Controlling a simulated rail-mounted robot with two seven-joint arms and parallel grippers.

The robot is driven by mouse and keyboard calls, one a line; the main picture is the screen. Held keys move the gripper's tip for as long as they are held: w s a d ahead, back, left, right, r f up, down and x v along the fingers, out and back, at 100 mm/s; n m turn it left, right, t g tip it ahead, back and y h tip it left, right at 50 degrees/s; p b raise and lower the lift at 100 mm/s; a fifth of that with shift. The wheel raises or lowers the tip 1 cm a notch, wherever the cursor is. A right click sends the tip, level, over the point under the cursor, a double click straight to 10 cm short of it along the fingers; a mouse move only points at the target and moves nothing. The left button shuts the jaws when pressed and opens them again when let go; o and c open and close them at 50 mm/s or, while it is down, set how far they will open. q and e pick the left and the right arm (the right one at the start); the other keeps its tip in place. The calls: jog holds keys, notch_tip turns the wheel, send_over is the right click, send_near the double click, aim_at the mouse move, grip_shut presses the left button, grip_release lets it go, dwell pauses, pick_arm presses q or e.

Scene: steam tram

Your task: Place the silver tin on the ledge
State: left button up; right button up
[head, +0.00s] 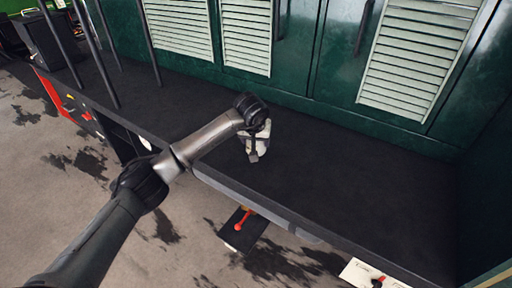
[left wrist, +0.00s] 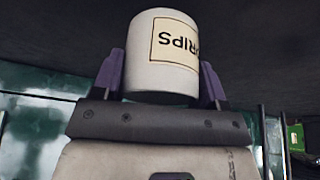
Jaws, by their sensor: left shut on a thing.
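A pale, whitish tin (left wrist: 150,60) with a cream label reading "RIPS", upside down in the picture, fills the top middle of the left wrist view. My left gripper (left wrist: 162,78) is shut on it, one purple-grey finger on each side. In the head view my left gripper (head: 257,152) hangs over the long black ledge (head: 330,180), near its front edge. The tin is not clearly distinguishable there. I cannot tell whether the tin touches the ledge. My right gripper is not in view.
Green cabinets (head: 297,60) with louvred panels stand along the back of the ledge. Thin dark poles (head: 103,60) rise at the left. A red lever (head: 241,221) sits below the front edge. The ledge right of my gripper is bare.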

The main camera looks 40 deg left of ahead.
pick_arm(q)
notch_tip(320, 180, down, 3)
jog(key=shift+f+b, duration=0.1)
jog(key=shift+b, duration=0.3)
jog(key=o, duration=0.5)
jog(key=shift+f, duration=0.1)
jog(key=o, duration=0.4)
jog(key=shift+o, duration=0.2)
